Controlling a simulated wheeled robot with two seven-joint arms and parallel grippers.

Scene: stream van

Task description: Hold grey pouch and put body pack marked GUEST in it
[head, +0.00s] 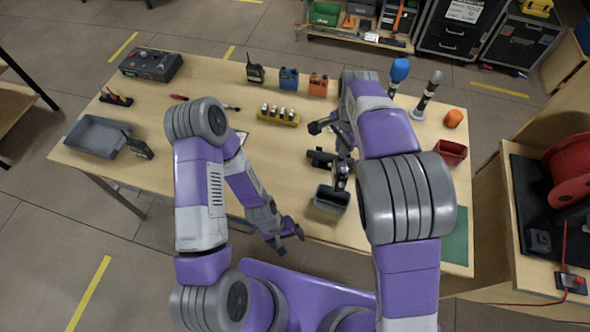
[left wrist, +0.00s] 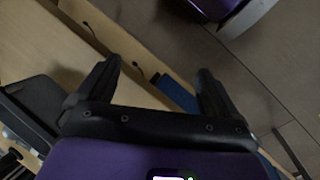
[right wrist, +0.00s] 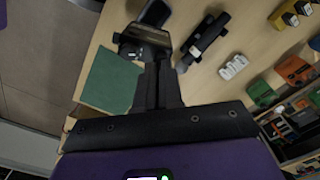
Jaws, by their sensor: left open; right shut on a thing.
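The grey pouch (head: 332,198) is a small dark grey open-topped holder near the table's front edge. My right gripper (head: 341,180) is shut on its rim; the right wrist view also shows the pouch (right wrist: 146,42) at the fingertips. My left gripper (head: 288,235) is open and empty by the front edge, left of the pouch; its spread fingers show in the left wrist view (left wrist: 155,90). Dark packs with antennas stand at the back (head: 255,73) and beside the grey tray (head: 138,148). A blue pack (head: 289,79) and an orange pack (head: 318,85) stand at the back. No GUEST mark is readable.
The grey tray (head: 78,138) is at the table's left end. A yellow battery holder (head: 278,117) is mid-table. Microphones (head: 428,95), a red bin (head: 450,152) and a green mat (head: 457,240) are at the right. The left-centre table is fairly clear.

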